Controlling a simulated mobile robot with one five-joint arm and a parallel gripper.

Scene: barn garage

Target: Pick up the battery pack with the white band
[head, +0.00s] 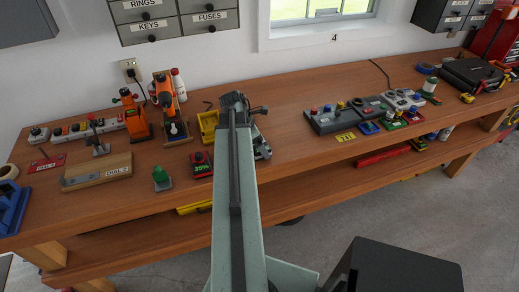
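I cannot make out for sure which thing is the battery pack with the white band. Several small coloured blocks lie along the bench's front edge on the right, among them a blue one (368,128) and a red one (413,116); their markings are too small to read. My gripper (240,103) is at the far end of my arm, over the middle of the bench. My arm hides much of it, so its fingers and anything between them do not show clearly.
The wooden workbench (300,92) has a lower shelf (300,192). A yellow bin (208,126) and a grey metal thing (262,146) flank my arm. A grey control panel (335,119) stands right. Orange tools (135,117) stand left. Bench space right of my gripper is clear.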

